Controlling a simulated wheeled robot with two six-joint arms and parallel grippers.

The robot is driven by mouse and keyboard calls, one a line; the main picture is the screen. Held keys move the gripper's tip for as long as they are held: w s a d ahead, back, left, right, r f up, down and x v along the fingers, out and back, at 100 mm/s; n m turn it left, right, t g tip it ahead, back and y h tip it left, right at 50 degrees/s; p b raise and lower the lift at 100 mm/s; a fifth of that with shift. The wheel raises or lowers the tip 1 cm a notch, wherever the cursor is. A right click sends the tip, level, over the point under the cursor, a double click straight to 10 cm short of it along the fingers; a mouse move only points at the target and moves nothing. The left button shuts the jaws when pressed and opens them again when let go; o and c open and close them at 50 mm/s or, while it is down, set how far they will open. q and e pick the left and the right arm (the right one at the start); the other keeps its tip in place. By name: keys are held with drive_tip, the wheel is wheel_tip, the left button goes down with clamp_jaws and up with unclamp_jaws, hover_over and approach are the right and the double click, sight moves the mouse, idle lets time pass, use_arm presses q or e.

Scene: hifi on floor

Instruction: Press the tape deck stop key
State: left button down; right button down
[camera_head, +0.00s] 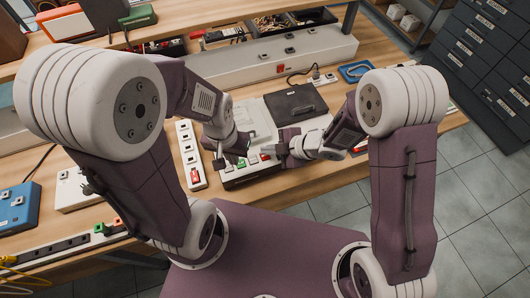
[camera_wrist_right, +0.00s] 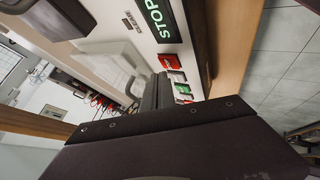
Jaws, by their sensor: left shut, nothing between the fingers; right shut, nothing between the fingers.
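The tape deck (camera_head: 252,176) is a pale box at the front edge of the bench, with small green and red keys along its front. A red key (camera_wrist_right: 171,62) shows in the right wrist view beside a dark panel reading STOP (camera_wrist_right: 158,20); green keys (camera_wrist_right: 181,89) lie beyond it. My right gripper (camera_head: 276,149) is shut and empty at the deck's right part. In its wrist view the closed fingertips (camera_wrist_right: 163,78) are close to the red key; contact cannot be told. My left gripper (camera_head: 222,161) is shut and empty at the deck's left part. The arms hide some of the deck.
A black-lidded unit (camera_head: 296,103) sits behind the deck. A white power strip (camera_head: 190,155) lies to the left, and a blue box (camera_head: 18,207) stands farther left. Dark drawers (camera_head: 480,60) stand beyond the tiled floor.

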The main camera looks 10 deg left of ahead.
sight(268, 157)
drive_tip(key=shift+r, duration=0.15)
wheel_tip(268, 157, up, 5)
drive_tip(key=p, duration=0.5)
idle(0.3)
idle(0.4)
